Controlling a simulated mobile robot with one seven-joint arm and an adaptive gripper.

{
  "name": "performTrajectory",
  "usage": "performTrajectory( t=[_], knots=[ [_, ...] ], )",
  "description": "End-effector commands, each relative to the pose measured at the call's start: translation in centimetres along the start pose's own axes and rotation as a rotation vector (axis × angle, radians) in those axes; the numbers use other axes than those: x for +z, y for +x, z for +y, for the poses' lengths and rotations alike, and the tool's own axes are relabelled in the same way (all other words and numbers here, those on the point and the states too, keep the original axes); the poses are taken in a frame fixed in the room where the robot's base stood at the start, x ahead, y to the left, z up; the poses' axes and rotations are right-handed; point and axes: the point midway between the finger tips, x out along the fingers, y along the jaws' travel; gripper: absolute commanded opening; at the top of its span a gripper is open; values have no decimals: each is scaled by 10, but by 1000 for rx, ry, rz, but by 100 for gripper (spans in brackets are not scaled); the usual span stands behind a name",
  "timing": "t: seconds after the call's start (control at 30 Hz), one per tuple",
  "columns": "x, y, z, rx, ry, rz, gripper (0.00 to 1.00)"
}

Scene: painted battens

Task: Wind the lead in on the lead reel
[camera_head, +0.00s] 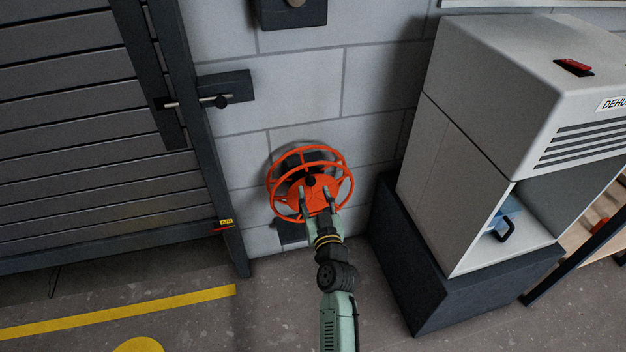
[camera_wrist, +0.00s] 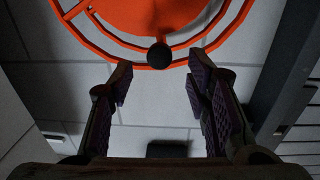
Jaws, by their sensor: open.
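The lead reel (camera_head: 294,208) is an orange spoked wheel on the block wall, with a dark round knob (camera_head: 310,180) on its face. In the wrist view the reel (camera_wrist: 88,33) fills the top, and the black ball-shaped knob (camera_wrist: 159,56) sits at its lower rim. My gripper (camera_head: 317,192) is in front of the reel, its fingers pointing at the knob. In the wrist view my gripper (camera_wrist: 158,88) is open, and the knob shows just beyond the gap between the fingertips. I cannot make out any lead on the reel.
A grey dehumidifier (camera_head: 470,150) stands on a dark plinth (camera_head: 400,270) to the right. A dark slatted door (camera_head: 70,130) with a latch bolt (camera_head: 200,101) is to the left. A dark box (camera_head: 292,14) is on the wall above. The floor between, with a yellow line (camera_head: 130,311), is clear.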

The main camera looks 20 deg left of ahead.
Motion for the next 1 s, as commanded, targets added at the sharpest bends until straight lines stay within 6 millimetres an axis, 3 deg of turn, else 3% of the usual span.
performTrajectory(
  t=[0.1,0.33,0.7,1.0],
  knots=[
    [-3,24,-1,-1,2,2,44],
    [-1,51,0,-1,1,2,44],
    [0,56,0,0,0,0,44],
    [0,56,0,0,0,1,24]
  ],
)
